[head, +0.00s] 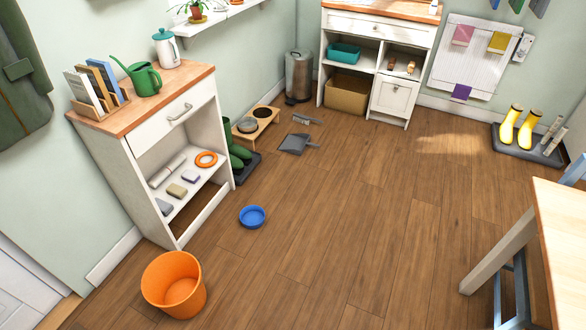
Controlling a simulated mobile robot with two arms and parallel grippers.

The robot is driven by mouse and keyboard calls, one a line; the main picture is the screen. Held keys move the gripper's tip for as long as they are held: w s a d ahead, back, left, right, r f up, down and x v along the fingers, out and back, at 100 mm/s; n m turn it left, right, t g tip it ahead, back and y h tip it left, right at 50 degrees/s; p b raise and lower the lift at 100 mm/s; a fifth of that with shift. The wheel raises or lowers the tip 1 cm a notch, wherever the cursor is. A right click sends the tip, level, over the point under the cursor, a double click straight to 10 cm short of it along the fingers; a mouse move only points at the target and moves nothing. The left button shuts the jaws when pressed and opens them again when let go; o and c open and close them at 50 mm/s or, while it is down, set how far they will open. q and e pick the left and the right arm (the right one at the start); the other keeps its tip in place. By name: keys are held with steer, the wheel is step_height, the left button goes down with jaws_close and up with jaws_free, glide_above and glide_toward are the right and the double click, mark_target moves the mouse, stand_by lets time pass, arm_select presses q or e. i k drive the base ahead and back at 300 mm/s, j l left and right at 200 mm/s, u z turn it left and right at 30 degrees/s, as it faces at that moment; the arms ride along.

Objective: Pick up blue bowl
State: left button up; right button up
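The blue bowl (252,217) sits upright on the wooden floor, left of the middle in the head view. It is small and round, and its inside looks empty. It stands in front of the white cabinet's right side, apart from the other things. Neither my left gripper nor my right gripper shows in the head view.
An orange bucket (174,284) stands at the front left, near the white cabinet (152,150). A dustpan (293,144) lies on the floor farther back. A wooden table (562,235) stands at the right edge. The middle of the floor (360,215) is clear.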

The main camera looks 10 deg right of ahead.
mark_target(251, 217)
steer(key=i+z, duration=0.5)
steer(key=i, duration=0.65)
